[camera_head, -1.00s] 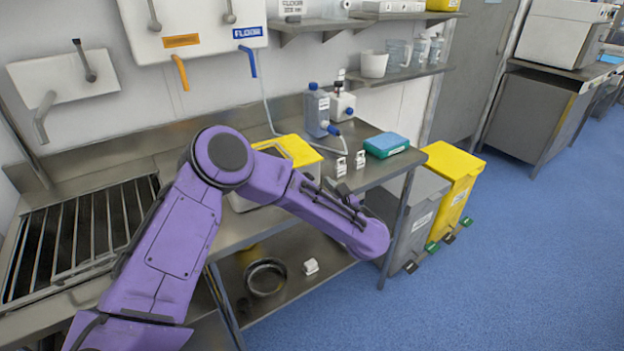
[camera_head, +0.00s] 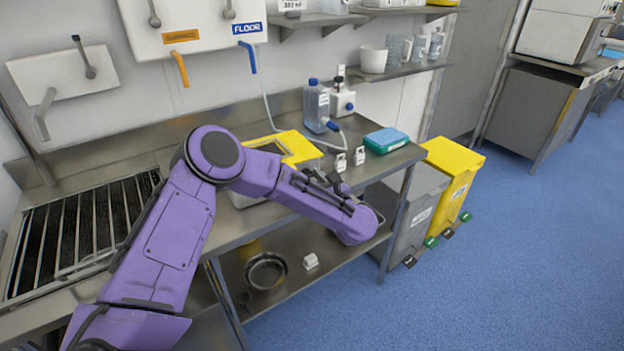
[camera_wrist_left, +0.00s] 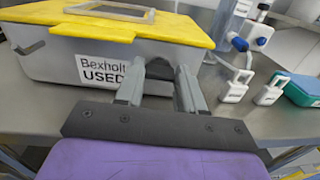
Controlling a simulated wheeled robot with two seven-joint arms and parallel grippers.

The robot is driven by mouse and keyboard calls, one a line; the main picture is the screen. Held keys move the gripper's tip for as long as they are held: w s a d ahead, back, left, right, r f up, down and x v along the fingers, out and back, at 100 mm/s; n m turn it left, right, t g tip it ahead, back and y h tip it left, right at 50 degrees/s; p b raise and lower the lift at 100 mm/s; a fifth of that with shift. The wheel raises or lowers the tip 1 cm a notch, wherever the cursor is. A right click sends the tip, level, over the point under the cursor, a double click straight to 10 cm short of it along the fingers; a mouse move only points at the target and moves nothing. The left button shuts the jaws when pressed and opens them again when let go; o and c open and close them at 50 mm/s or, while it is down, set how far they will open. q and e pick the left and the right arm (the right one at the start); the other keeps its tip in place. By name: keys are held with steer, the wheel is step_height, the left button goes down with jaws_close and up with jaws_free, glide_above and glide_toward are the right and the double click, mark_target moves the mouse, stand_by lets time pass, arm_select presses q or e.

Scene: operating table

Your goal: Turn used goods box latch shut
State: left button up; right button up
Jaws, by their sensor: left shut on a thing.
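The used goods box (camera_head: 300,148) stands on the steel table, with a yellow lid and a pale body. My purple left arm hides part of it. In the left wrist view the box's grey front (camera_wrist_left: 45,62) has a label reading "USED", and the yellow lid (camera_wrist_left: 180,27) lies on top with a clear window. My left gripper (camera_wrist_left: 160,72) is at the upper front edge of the box, just under the lid rim. Its fingers are shut on the box latch, which they mostly hide, so its angle cannot be told. My right gripper is not in view.
A clear bottle with a blue cap (camera_head: 317,105) stands behind. A metal bowl (camera_head: 266,272) sits on the lower shelf. Grey and yellow bins (camera_head: 455,168) stand at the right.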

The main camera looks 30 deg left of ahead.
arm_select(q)
steer(key=m+b, duration=0.1)
steer(key=m, duration=0.3)
steer(key=shift+f, duration=0.1)
steer(key=m, duration=0.4)
steer(key=shift+w+d+m, duration=0.1)
steer(key=shift+m, duration=0.2)
steer(key=m, duration=0.4)
steer(key=shift+m+p, duration=0.3)
steer(key=shift+p, duration=0.05)
steer(key=shift+f+m+p, duration=0.15)
steer(key=shift+m+p, duration=0.35)
steer(key=shift+m, duration=1.7)
steer(key=o, duration=1)
steer(key=shift+o, duration=0.2)
